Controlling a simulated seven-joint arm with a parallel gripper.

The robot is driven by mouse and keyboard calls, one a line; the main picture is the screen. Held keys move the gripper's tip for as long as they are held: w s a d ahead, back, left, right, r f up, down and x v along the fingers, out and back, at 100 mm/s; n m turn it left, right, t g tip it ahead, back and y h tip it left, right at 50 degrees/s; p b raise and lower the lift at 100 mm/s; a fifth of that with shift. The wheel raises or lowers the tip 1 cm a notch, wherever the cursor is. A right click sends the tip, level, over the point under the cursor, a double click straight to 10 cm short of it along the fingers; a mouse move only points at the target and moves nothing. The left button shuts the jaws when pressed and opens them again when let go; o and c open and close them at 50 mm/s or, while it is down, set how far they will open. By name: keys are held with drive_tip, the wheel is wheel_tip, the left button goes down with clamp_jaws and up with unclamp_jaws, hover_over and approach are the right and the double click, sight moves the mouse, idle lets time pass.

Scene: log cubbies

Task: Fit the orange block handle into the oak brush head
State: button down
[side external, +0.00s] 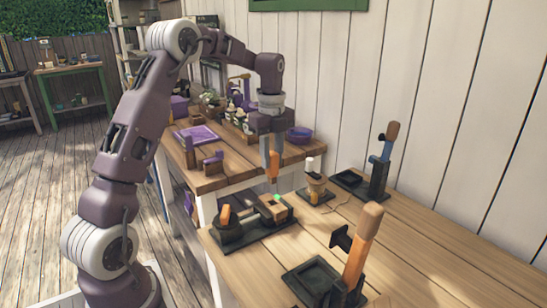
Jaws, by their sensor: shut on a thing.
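My gripper (270,152) points down over the near workbench and is shut on the orange block handle (273,172). The handle hangs upright below the fingers. The oak brush head (268,212) appears to be the light wooden block lying in a black fixture directly below. A small bright green spot shows on or at its top. The handle's lower end is just above the brush head; I cannot tell from this view whether they touch.
A small orange piece (225,215) stands at the fixture's left end. A round wooden part (316,184) stands behind to the right. Bare bench (440,240) lies right.

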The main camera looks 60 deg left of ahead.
sight(272, 183)
drive_tip(key=shift+f, duration=2.75)
drive_tip(key=shift+f, duration=1.65)
drive_tip(key=c, duration=1.1)
unclamp_jaws()
drive_tip(key=shift+o, duration=0.2)
wheel_tip(272, 183, up, 7)
drive_tip(key=shift+f, duration=0.1)
